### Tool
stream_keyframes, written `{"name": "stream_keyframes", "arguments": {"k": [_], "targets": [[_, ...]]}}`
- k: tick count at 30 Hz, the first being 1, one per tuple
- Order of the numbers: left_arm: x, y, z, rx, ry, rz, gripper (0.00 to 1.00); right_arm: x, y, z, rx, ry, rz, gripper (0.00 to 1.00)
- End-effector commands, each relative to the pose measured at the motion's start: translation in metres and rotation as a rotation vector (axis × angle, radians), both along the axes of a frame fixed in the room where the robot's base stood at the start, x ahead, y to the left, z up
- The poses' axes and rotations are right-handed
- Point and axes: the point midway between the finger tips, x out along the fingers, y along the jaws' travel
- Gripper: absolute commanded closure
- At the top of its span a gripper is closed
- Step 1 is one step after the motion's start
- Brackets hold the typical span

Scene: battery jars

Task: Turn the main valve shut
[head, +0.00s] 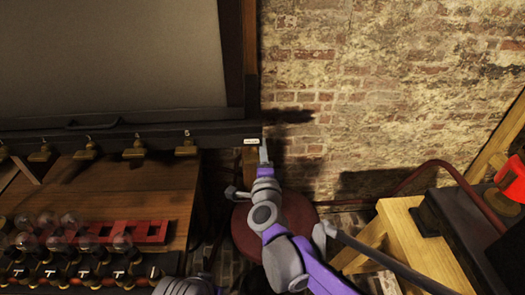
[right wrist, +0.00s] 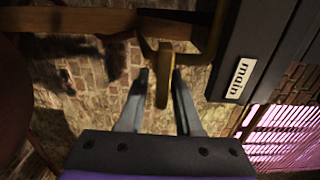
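The main valve's brass lever (right wrist: 163,75) shows in the right wrist view, beside a dark rail with a white label (right wrist: 240,78) reading "main". My right gripper (right wrist: 160,88) is open, with one finger on each side of the lever and a narrow gap visible on both sides. In the head view my right gripper (head: 264,152) is at the right end of the rail, just beside the label (head: 251,141). The valve itself is hard to make out there, behind the gripper.
Several smaller brass taps (head: 133,148) line the dark rail (head: 110,135) to the left. Below are a wooden bench (head: 120,190), a red rack (head: 150,231) and glass jars. A round red stool (head: 242,237) stands under my right arm. A wooden table (head: 425,250) is at right.

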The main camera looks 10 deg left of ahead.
Motion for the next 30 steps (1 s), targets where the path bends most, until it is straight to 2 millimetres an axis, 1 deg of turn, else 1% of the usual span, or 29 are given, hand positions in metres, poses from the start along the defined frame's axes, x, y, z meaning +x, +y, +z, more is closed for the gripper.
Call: {"name": "stream_keyframes", "arguments": {"k": [9,13,17,24,27,30], "targets": [[0.000,0.000,0.000,0.000,0.000,0.000,0.50,0.000,0.000,0.000,-0.001,0.000,0.000,0.56],[0.000,0.000,0.000,0.000,0.000,0.000,0.50,-0.008,-0.002,0.000,-0.002,-0.001,0.001,0.56],[0.000,0.000,-0.001,0.000,0.000,0.000,0.50,-0.029,-0.008,0.000,0.000,0.000,0.003,0.56],[0.000,0.000,-0.002,0.000,0.001,0.000,0.50,-0.076,-0.021,0.000,-0.001,0.000,0.003,0.56],[0.000,0.000,-0.002,0.000,0.001,0.000,0.50,-0.090,-0.025,0.000,0.000,0.000,0.001,0.56],[0.000,0.000,-0.002,0.000,0.000,0.000,0.50,-0.099,-0.028,0.000,-0.001,0.000,0.002,0.56]]}}
